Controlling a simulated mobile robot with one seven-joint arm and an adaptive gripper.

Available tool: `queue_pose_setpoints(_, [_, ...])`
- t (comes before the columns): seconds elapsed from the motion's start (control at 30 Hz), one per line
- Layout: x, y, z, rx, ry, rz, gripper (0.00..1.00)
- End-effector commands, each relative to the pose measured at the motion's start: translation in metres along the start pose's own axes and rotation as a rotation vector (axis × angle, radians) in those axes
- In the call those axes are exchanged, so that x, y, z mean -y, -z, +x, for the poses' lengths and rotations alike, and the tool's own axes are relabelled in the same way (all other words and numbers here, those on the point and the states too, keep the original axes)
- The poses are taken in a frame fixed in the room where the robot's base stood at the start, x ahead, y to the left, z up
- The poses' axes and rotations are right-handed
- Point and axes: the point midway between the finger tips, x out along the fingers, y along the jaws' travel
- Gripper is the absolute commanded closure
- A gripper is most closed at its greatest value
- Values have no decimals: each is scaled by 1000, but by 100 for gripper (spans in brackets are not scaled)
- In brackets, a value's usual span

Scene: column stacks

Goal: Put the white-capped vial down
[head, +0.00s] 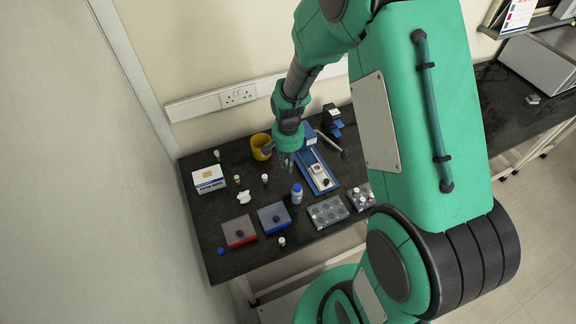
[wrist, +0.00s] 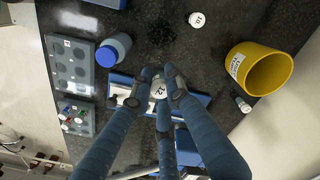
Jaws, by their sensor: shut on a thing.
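My gripper (wrist: 158,88) is shut on a white-capped vial (wrist: 158,91), whose cap top reads 12 in the wrist view. The fingers cover its sides, and its lower end is hidden. In the head view my gripper (head: 286,163) points down over the back middle of the dark bench, left of a long blue device (head: 312,164). The held vial is too small to make out there. The blue device (wrist: 194,99) shows behind the fingers in the wrist view. I cannot tell how high the vial is above the surface.
A yellow cup (head: 260,147) stands just left of my gripper. Another white-capped vial (wrist: 197,20), marked 10, stands apart on the bench. A blue bottle (head: 297,194), a well plate (head: 328,212) and a vial rack (head: 361,197) are nearer the front. Bare bench lies between them.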

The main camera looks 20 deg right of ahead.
Motion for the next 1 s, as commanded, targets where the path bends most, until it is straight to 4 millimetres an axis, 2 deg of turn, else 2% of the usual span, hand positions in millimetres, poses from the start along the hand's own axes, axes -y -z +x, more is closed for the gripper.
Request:
queue_pose_setpoints(0.73, [1,-1,0,0,0,-1,98])
queue_pose_setpoints(0.87, [7,-3,0,0,0,-10,98])
queue_pose_setpoints(1.0, [20,-10,-2,0,0,-30,98])
